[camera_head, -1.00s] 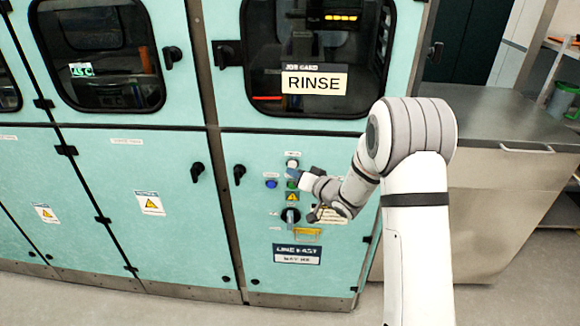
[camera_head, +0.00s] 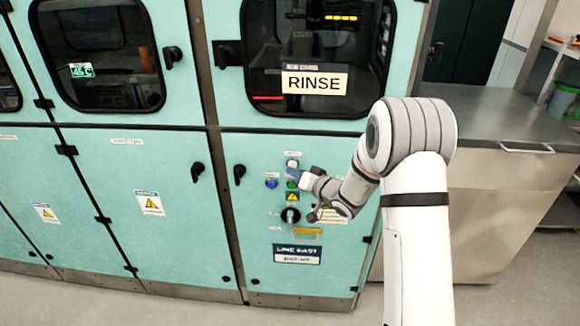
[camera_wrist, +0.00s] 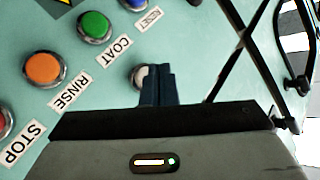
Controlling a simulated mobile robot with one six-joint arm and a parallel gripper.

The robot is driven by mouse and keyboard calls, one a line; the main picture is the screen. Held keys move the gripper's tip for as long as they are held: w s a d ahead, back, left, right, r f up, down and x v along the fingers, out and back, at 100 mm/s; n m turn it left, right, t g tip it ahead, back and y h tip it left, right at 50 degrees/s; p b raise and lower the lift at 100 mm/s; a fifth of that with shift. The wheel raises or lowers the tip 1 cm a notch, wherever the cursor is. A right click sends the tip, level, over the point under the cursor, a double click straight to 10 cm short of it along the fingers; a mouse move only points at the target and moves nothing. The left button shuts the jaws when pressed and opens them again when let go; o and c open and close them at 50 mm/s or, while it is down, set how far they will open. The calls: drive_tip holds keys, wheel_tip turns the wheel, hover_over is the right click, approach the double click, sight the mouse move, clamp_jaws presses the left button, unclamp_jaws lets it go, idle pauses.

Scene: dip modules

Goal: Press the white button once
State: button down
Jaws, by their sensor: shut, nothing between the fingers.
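The white button (camera_head: 292,163) is at the top of a small group of controls on the teal cabinet's lower door. In the wrist view the white button (camera_wrist: 138,76) is mostly hidden behind my fingers, with only its left edge showing. My gripper (camera_head: 298,174) is just below the white button in the head view. In the wrist view my gripper's dark blue fingers (camera_wrist: 158,72) are shut together and empty, their tips over the button. I cannot tell whether they touch it.
The wrist view shows a green button (camera_wrist: 95,26), an orange button (camera_wrist: 43,68), a red button (camera_wrist: 5,122) and a blue button (camera_wrist: 133,3) close by. A rotary knob (camera_head: 290,215) is below in the head view. A metal counter (camera_head: 500,125) stands to the right.

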drive_tip(key=shift+w, duration=0.35)
drive_tip(key=shift+w, duration=0.45)
idle(0.5)
idle(0.4)
drive_tip(key=shift+s, duration=0.9)
drive_tip(key=s+b, duration=0.1)
drive_tip(key=s, duration=0.4)
drive_tip(key=shift+a+b, duration=0.1)
drive_tip(key=shift+b, duration=0.2)
